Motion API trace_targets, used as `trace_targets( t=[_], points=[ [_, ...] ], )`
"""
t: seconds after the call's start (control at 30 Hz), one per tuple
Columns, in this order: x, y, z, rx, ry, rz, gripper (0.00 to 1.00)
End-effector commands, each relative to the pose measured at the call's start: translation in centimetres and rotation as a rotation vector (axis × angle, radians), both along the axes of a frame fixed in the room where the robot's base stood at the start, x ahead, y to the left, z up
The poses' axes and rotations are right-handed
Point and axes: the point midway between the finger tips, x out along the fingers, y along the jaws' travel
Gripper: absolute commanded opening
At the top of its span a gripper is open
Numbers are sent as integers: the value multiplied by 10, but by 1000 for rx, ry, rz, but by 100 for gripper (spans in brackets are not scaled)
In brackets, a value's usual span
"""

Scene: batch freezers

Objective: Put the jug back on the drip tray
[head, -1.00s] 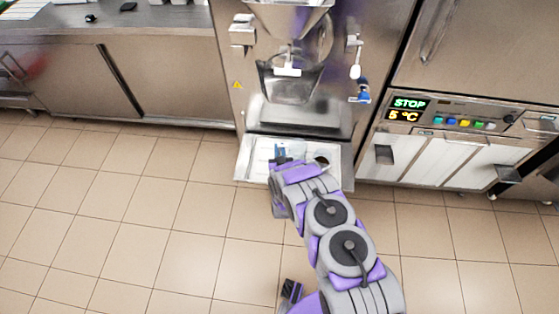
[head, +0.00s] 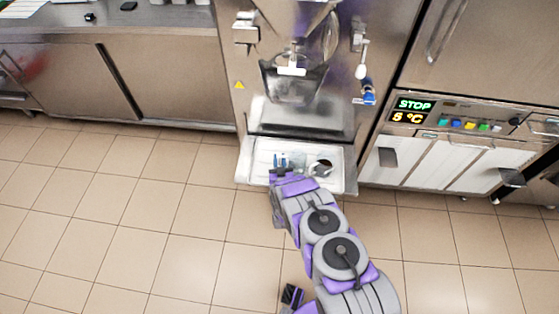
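The drip tray (head: 262,150) is the pale shelf sticking out at the foot of the batch freezer. A small round pale vessel with a dark opening, apparently the jug (head: 321,168), stands upright on the right part of the tray, seen from above. My gripper (head: 281,161) is over the left-middle of the tray, to the left of the jug and apart from it. Its small bluish fingertips point toward the machine. I cannot make out whether they are spread, and no held object shows. My wrist hides the tray's front edge there.
A steel counter (head: 110,20) is at left. The tiled floor in front is clear.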

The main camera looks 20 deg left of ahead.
Motion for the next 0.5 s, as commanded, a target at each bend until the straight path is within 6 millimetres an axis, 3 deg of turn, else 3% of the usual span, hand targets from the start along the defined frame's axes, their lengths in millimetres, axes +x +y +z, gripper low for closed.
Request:
trace_targets(
  t=[0.17, 0.5],
  points=[
    [0, -2, 1, 2, 0, -1, 41],
    [-5, -4, 1, -1, 2, -1, 41]
  ],
)
